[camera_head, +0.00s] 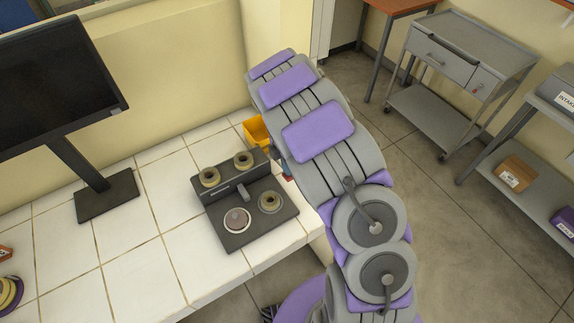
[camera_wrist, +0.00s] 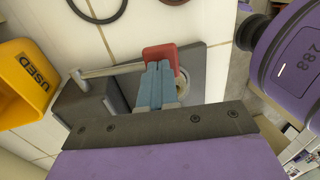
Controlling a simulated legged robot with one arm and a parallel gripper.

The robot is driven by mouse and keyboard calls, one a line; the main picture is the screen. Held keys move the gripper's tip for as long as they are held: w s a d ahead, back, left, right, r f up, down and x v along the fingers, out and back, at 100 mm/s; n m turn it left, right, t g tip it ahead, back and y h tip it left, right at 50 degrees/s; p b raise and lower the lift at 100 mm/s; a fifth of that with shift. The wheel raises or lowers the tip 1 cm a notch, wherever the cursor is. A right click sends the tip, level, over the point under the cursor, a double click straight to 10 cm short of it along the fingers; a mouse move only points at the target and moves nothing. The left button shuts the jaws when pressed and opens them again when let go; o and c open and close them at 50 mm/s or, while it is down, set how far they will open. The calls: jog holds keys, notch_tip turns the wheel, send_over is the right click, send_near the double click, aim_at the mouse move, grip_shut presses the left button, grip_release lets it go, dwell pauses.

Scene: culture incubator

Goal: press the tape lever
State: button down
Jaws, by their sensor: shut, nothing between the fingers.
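A dark tape station (camera_head: 234,241) stands on the white tiled bench, with several round reels and a small grey tab (camera_head: 243,191) in its middle. In the wrist view, the station (camera_wrist: 88,104) shows a pale lever bar (camera_wrist: 110,71) running to a red paddle (camera_wrist: 160,53). My gripper (camera_wrist: 156,70) has blue fingers, shut and empty, with their tips at the red paddle. I cannot tell whether they touch or press it. In the head view my arm hides most of the gripper; a red bit (camera_head: 287,178) shows beside the station's right edge.
A yellow bin marked USED (camera_wrist: 25,83) is close to the station; it also shows behind it in the head view (camera_head: 256,132). A monitor (camera_head: 55,85) stands on the left of the bench. A grey cart (camera_head: 440,110) is at the back right.

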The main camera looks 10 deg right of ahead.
jog(key=shift+s+d+f+t, duration=0.1)
jog(key=shift+s+f+t, duration=0.3)
jog(key=shift+f+t, duration=0.15)
jog(key=shift+s+d+f+t+y+b, duration=0.1)
jog(key=shift+s+f+t+y+b, duration=0.15)
jog(key=shift+f+t, duration=0.2)
jog(key=shift+s+d+f+t+y+b, duration=0.1)
jog(key=shift+f+t+y+b, duration=0.15)
jog(key=shift+f, duration=0.2)
jog(key=shift+w+r, duration=0.1)
jog(key=shift+r, duration=0.1)
jog(key=shift+r+p, duration=0.3)
jog(key=shift+r, duration=0.4)
